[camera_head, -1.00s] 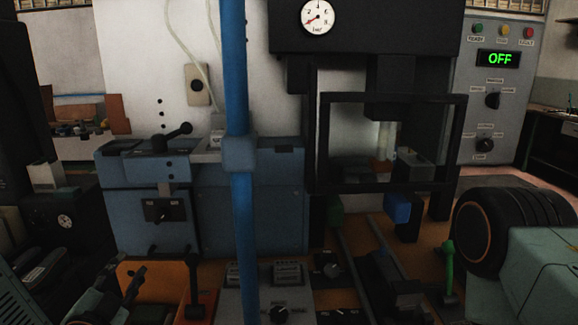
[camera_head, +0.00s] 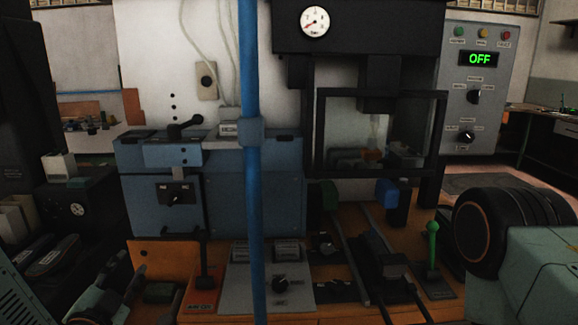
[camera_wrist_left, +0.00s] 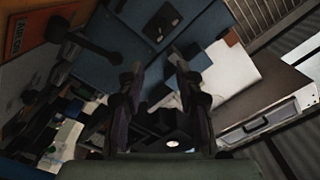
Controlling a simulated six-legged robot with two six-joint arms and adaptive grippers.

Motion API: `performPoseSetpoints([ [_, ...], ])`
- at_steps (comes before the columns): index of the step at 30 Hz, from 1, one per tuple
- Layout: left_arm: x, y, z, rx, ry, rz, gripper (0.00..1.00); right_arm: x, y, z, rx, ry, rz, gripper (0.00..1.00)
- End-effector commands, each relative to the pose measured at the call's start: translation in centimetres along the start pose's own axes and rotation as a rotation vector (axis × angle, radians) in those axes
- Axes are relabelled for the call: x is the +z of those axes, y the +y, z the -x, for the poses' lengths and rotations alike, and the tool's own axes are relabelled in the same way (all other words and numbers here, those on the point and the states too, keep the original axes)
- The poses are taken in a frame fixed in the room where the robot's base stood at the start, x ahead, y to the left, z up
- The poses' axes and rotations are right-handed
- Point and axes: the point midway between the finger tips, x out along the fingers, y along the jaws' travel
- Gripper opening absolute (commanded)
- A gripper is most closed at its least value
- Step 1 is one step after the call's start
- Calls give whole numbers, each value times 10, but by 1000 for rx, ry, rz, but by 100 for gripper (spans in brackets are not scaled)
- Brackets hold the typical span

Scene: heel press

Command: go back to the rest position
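My left gripper (camera_head: 122,287) is at the bottom left of the head view, near an orange board. Its two dark fingers stand apart with nothing seen between them. In the left wrist view the fingers of my left gripper (camera_wrist_left: 155,75) are also spread and empty, with the blue cabinet (camera_wrist_left: 150,25) beyond. My right gripper cannot be made out. A green arm part with a black round joint shows at the lower right of the head view and is mine.
The blue cabinet (camera_head: 250,190) stands behind a vertical blue post (camera_head: 250,85). The black-framed press (camera_head: 318,140) has a gauge (camera_head: 315,21) above it. A grey control panel (camera_head: 460,90) reads OFF. A green-knobbed lever (camera_head: 432,245) and a grey switch box (camera_head: 262,293) stand on the orange bench.

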Motion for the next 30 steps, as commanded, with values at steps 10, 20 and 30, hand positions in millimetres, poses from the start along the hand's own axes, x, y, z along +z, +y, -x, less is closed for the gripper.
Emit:
performPoseSetpoints([
  [10, 22, 30, 4, 116, -129, 269, 35, 0, 0, 0, 0, 0, 0, 40],
  [20, 84, 142, 82, 377, -582, 644, 35, 0, 0, -14, 0, 0, 0, 40],
  [30, 157, 253, 262, 533, -1255, 772, 35, 0, 0, -46, 0, -1, 0, 40],
])
